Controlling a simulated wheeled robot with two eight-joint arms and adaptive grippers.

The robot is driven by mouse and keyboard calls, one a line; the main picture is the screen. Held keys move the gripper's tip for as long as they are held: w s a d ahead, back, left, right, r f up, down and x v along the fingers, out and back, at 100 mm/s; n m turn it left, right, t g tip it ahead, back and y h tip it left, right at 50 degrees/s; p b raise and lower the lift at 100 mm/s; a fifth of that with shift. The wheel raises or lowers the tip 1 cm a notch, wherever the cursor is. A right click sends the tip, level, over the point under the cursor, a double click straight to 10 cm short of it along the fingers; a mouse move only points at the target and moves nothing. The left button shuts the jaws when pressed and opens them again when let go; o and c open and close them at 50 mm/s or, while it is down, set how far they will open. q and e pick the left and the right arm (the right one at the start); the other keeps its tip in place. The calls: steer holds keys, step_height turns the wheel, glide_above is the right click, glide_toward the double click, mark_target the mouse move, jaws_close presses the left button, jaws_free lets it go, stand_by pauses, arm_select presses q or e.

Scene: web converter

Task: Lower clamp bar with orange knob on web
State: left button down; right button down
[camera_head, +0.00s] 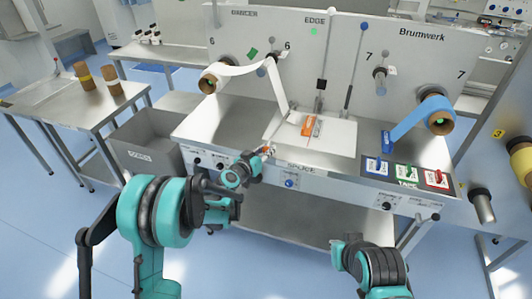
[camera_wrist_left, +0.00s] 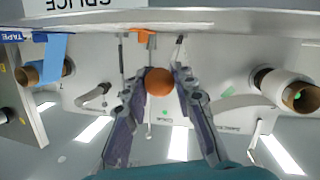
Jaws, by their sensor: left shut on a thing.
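My left gripper (camera_head: 264,151) is at the front edge of the splice table, in the lower middle of the head view. In the left wrist view its two fingers (camera_wrist_left: 160,84) are closed on a round orange knob (camera_wrist_left: 159,82), one on each side. The clamp bar itself is not clear in either view. The white web (camera_head: 281,88) runs from a roll at the left over a guide roller and down to the white splice plate (camera_head: 338,137). My right arm shows at the lower right of the head view, but its gripper does not.
An orange block (camera_head: 308,126) sits on the splice plate beside a grey metal piece. A blue tape roll (camera_head: 434,115) hangs at the right, above a panel of coloured switches (camera_head: 407,173). A grey bin (camera_head: 147,143) stands at the left.

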arm_select(q)
steer(key=w+d+r+g+p, duration=0.1)
steer(key=w+r+p, duration=0.2)
steer(key=r+p, duration=0.2)
steer(key=w+d+r+g+y+p, duration=0.1)
steer(key=r+p, duration=0.4)
steer(key=r, duration=0.5)
steer(key=w+d+r+g+y+p, duration=0.1)
steer(key=w+r+g+p, duration=0.1)
steer(key=w+r+p, duration=0.4)
steer(key=shift+d+r+n+g, duration=0.15)
steer(key=shift+r+n+g, duration=0.2)
steer(key=shift+r, duration=0.3)
steer(key=shift+w, duration=0.1)
